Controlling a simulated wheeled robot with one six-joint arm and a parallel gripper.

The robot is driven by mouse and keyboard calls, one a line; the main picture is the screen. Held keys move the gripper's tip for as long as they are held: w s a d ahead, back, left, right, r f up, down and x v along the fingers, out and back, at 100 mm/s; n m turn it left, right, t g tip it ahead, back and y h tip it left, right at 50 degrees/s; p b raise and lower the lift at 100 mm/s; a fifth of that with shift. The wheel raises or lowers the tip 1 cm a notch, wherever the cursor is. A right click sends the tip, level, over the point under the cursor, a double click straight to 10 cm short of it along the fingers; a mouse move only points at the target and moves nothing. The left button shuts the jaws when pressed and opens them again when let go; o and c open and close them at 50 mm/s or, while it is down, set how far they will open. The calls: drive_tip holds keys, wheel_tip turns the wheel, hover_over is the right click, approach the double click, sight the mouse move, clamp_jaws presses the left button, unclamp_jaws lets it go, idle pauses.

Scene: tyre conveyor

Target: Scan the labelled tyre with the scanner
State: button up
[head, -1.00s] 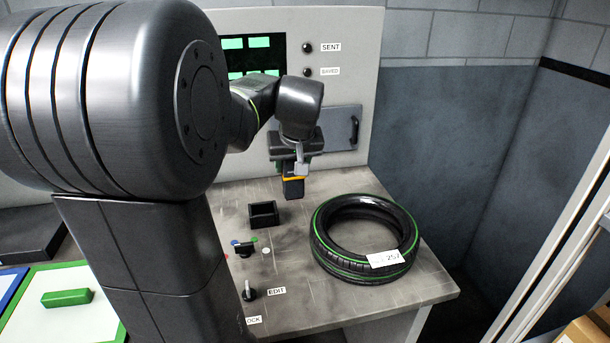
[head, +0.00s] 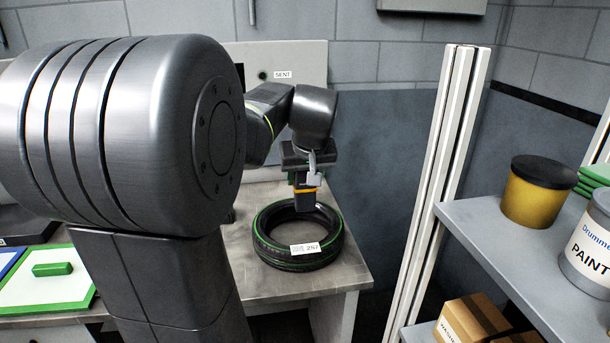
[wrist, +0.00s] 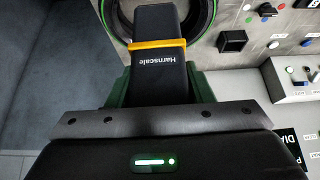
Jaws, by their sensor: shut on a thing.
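The labelled tyre (head: 266,243) lies flat on the metal table, black with green lines. Its white label (head: 305,248) reads 257 and is on the near side. My gripper (head: 304,184) is shut on the scanner (head: 305,198), a dark block with a yellow band. In the head view the scanner appears over the tyre's opening at its back part. In the wrist view the scanner (wrist: 158,72) shows the word Harnscale, and part of the tyre (wrist: 208,18) is behind it. Whether the scanner touches the tyre cannot be told.
A grey shelf (head: 462,212) at the right holds a yellow tin (head: 537,195) and a paint can. A pale upright post (head: 445,150) stands between table and shelf. The wrist view shows a black open holder (wrist: 232,41) and control knobs beside the tyre.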

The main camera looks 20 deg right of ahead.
sight(305, 198)
drive_tip(key=shift+f+b, duration=2.25)
drive_tip(key=shift+f, duration=0.8)
